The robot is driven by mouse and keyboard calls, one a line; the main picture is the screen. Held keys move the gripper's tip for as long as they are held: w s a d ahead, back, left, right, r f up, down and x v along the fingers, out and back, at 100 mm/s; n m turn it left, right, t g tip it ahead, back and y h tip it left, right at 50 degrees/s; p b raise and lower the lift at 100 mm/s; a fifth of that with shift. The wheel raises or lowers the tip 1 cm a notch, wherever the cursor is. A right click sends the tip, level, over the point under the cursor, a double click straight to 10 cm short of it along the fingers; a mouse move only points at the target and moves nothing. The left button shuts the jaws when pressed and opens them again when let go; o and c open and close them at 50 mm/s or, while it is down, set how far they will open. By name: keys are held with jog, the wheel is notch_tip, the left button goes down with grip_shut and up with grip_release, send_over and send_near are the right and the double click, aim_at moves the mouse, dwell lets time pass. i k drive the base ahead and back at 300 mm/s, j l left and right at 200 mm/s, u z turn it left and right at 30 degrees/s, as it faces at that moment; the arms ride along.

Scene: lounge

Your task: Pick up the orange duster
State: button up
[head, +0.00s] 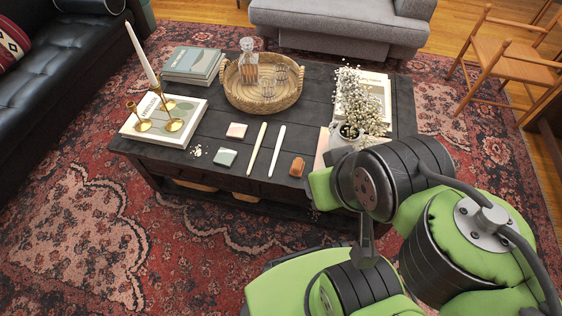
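A small orange-brown block (297,167), the only orange item I see that could be the duster, lies near the front edge of the dark wooden coffee table (185,160). It is to the right of a white stick (277,150) and apart from it. My green and black arm fills the lower right of the head view, with a part of it just right of the block, over the table's front right corner. My gripper's fingers cannot be made out, so whether they hold anything is hidden.
A pale yellow stick (256,148), a green block (225,157) and a peach block (236,130) lie left of the orange one. A wicker tray (239,97) with a decanter stands behind. A vase of white flowers (357,100) is at right. Brass candlesticks (172,122) stand on a book at left.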

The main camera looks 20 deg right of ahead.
aim_at(297, 164)
jog(key=i+j+z, duration=0.25)
jog(key=j, duration=0.35)
jog(key=i+j+z, duration=0.1)
jog(key=i+j, duration=0.15)
jog(key=i+j+z, duration=0.1)
jog(key=j, duration=0.3)
